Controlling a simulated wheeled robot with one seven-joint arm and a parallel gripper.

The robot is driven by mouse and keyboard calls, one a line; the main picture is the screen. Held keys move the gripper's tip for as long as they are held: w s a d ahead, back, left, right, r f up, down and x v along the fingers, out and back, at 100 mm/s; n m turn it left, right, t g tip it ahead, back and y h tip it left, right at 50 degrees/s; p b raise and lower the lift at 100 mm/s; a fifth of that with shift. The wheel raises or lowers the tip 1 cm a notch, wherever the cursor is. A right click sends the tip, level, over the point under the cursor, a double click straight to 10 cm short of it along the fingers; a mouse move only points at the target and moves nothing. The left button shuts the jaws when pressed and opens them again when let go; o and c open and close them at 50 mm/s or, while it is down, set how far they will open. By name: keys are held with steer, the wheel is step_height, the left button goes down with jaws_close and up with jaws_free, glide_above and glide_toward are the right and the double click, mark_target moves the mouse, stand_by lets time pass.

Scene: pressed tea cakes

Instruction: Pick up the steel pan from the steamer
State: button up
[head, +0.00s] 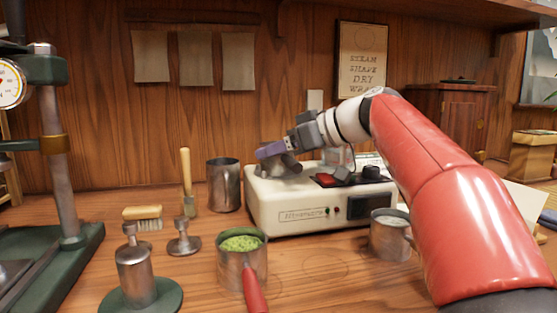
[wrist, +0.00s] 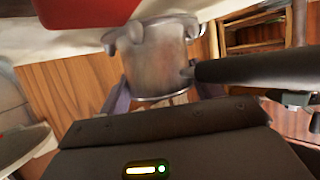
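The steel pan (wrist: 158,62) is a small grey metal vessel between my fingers in the wrist view, with a dark handle running to the right. In the head view it is a grey shape (head: 284,166), partly hidden, on the left top of the cream steamer (head: 275,200). My gripper (head: 268,151) reaches over the steamer from the right; only one purple finger shows clearly. In the wrist view my gripper (wrist: 164,92) has its fingers apart on either side of the pan. Part of the right finger is behind the handle, and I see no clear grip.
In front stand a red-handled steel cup (head: 240,266) of green leaf and a steel mug (head: 390,235). An empty steel cup (head: 223,185), a brush (head: 143,216) and a green press (head: 58,150) are to the left. My red arm covers the right side.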

steer(key=c, duration=0.6)
steer(key=shift+r, duration=0.1)
steer(key=shift+r, duration=0.1)
